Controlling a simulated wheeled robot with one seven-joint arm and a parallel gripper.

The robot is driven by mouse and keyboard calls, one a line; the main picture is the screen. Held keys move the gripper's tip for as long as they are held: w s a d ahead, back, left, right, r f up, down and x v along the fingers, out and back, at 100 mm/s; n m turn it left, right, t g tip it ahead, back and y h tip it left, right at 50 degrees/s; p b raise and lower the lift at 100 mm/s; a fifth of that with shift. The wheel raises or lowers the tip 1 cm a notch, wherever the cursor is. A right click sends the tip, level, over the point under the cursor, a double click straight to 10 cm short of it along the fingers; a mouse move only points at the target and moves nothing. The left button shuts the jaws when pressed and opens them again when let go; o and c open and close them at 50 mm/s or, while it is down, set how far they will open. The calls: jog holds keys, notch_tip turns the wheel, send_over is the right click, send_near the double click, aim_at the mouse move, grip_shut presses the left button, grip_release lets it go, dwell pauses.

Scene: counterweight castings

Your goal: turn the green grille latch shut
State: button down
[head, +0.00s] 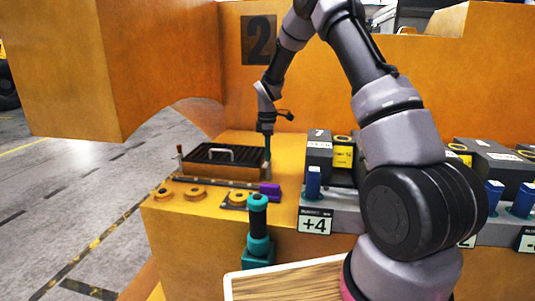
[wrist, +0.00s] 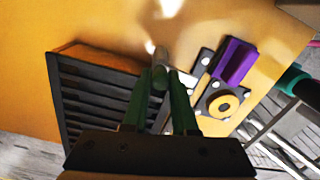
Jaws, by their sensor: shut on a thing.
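The black slatted grille (head: 220,153) with a pale handle lies on the orange casting, and its slats fill the left of the wrist view (wrist: 92,98). My gripper (head: 267,148) points down at the grille's right end. The latch stands beside the grille's edge. The fingers hide part of it, and I cannot tell its exact turn. In the head view the latch is too small and covered to make out.
A purple block (head: 269,189) and several yellow rings (head: 195,193) lie in front of the grille. A teal post with a black grip (head: 258,215) stands nearer. Grey weights (head: 319,148) stand to the right. A big orange casting (head: 160,70) overhangs at left.

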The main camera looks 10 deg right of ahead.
jog(key=m, duration=0.4)
jog(key=shift+w, duration=0.1)
jog(key=m, duration=0.4)
jog(key=shift+m, duration=0.4)
jog(key=m, duration=0.4)
jog(key=shift+d, duration=0.1)
jog(key=shift+w+d+m, duration=0.1)
jog(key=shift+m, duration=1.9)
jog(key=c, duration=0.7)
grip_release()
jog(key=shift+r, duration=0.15)
notch_tip(320, 180, up, 11)
jog(key=shift+f, duration=0.2)
